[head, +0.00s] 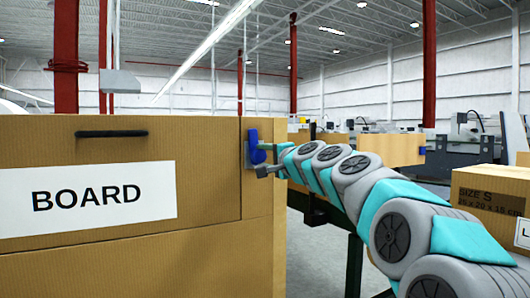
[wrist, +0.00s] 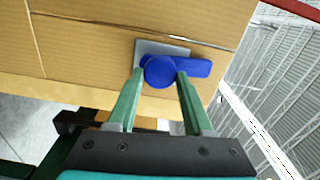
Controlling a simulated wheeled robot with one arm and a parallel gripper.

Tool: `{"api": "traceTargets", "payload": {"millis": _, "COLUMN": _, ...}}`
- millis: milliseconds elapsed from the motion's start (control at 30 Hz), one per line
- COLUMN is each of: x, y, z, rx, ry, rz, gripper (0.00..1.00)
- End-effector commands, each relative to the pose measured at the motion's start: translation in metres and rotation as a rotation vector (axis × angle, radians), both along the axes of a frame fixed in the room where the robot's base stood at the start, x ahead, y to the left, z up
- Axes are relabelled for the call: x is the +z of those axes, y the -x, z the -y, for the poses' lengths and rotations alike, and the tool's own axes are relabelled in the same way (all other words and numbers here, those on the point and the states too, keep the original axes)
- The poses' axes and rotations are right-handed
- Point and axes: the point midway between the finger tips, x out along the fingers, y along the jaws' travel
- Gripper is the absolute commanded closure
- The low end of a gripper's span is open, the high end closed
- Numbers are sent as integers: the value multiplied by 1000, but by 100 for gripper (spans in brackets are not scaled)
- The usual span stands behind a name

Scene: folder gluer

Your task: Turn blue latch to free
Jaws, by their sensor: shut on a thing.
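The blue latch (head: 252,146) sits on the right edge of the large cardboard box, on a small grey plate. In the wrist view the latch (wrist: 196,68) has a round hub and a flat handle reaching to the right. In the head view its handle stands upright. My gripper (head: 268,168) comes from the right and meets the latch. In the wrist view my gripper (wrist: 160,76) has its two green fingers on either side of the hub, shut on the latch. The right finger overlaps the handle's base. The exact contact at the fingertips is partly hidden.
The large cardboard box (head: 120,255) with a BOARD label (head: 85,196) and a dark handle slot (head: 112,133) fills the left. A smaller carton (head: 480,200) stands at the right, near my arm. Machinery and red columns stand behind.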

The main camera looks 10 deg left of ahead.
Motion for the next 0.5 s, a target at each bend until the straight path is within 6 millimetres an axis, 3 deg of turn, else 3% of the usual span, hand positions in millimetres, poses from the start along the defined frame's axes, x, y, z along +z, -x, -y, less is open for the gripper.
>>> {"api": "traceTargets", "payload": {"millis": 500, "x": -1, "y": 0, "z": 1, "rx": -3, "ry": -101, "rz": -67, "gripper": 100}}
